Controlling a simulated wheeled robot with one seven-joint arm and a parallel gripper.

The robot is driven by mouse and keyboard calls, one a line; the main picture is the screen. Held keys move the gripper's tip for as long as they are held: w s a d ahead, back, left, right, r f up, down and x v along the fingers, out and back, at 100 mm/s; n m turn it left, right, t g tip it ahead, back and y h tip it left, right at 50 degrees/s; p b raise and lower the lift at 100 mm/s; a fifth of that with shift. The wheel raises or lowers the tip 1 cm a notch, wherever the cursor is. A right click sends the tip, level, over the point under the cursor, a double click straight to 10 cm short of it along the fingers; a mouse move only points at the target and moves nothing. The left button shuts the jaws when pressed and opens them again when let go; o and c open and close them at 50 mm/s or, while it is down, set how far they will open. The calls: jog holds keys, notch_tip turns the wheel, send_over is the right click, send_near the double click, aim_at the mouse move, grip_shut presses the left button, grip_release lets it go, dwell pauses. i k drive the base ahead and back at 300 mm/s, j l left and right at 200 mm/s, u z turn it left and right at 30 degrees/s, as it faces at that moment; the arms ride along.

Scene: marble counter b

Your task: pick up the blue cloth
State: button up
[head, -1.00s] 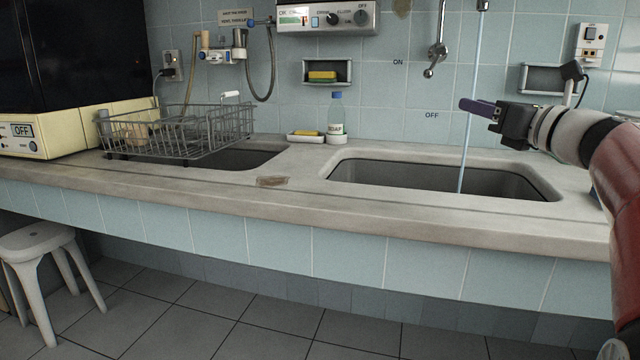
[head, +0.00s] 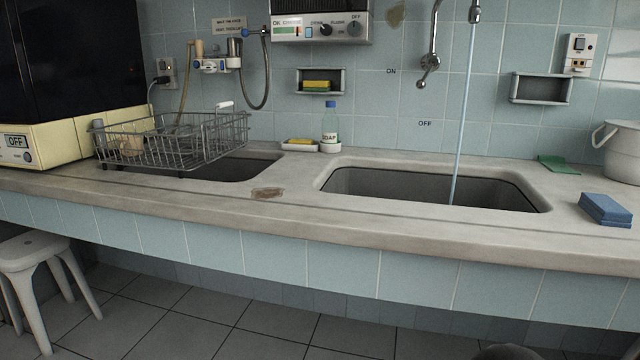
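The blue cloth (head: 605,209) lies folded in a thick, flat stack on the counter at the far right, to the right of the large sink (head: 425,188). It is close to the front edge of the counter. Nothing is touching it in this view. My gripper is out of the picture, so its state and its distance from the cloth cannot be seen.
Water (head: 463,110) runs into the large sink. A green cloth (head: 559,165) and a white pot (head: 622,152) stand behind the blue cloth. A soap bottle (head: 330,127) and a wire dish rack (head: 175,142) are further left. A stool (head: 42,260) stands below.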

aim_at(605, 211)
jog(key=z, duration=1.3)
